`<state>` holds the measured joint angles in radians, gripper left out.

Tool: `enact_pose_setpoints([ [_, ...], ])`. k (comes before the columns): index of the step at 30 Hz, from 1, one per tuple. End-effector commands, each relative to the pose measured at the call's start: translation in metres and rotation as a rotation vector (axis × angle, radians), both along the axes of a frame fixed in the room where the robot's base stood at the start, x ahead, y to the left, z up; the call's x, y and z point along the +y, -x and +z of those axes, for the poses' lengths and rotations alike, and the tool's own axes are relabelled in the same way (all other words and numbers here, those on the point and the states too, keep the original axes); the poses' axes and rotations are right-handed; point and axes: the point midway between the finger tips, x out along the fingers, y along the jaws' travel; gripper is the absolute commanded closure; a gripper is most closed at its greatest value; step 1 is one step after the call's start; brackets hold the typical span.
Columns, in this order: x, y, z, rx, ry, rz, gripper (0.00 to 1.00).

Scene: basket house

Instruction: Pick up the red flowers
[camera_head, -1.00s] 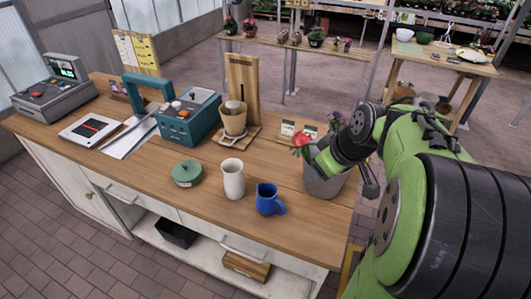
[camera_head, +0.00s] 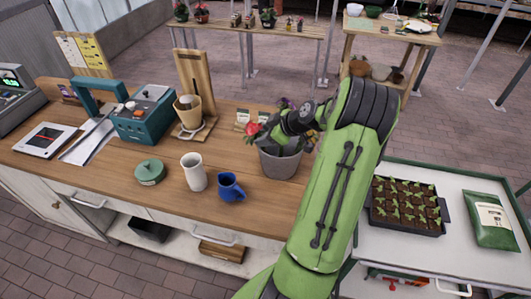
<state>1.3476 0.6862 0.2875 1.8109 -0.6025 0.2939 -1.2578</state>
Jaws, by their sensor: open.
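The red flowers (camera_head: 252,132) show as a small red bloom at the left rim of a grey bucket (camera_head: 280,165) on the wooden counter. Purple flowers (camera_head: 286,103) show behind my arm at the bucket's back. My gripper (camera_head: 268,133) is at the bucket's mouth, right beside the red bloom. Its fingers are mostly hidden by my wrist and the flowers. Whether it touches the red flowers cannot be told. The stems are hidden in the bucket.
A blue mug (camera_head: 231,187), a white vase (camera_head: 194,172) and a green lidded pot (camera_head: 149,171) stand left of the bucket. A teal machine (camera_head: 146,115) is farther left. A seedling tray (camera_head: 405,205) and a green bag (camera_head: 490,222) lie on a cart at right.

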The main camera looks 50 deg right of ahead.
Motion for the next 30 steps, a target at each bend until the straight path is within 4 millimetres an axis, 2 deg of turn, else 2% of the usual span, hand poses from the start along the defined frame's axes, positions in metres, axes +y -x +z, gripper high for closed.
enact_pose_setpoints([
  [9, 0.000, -0.036, -0.035, -0.001, -0.002, 0.002, 0.45],
  [17, 0.000, -0.039, -0.039, 0.001, 0.001, 0.000, 0.46],
  [27, 0.000, -0.039, -0.039, 0.001, 0.000, 0.000, 0.98],
  [30, 0.000, -0.039, -0.039, 0.001, 0.000, 0.000, 1.00],
])
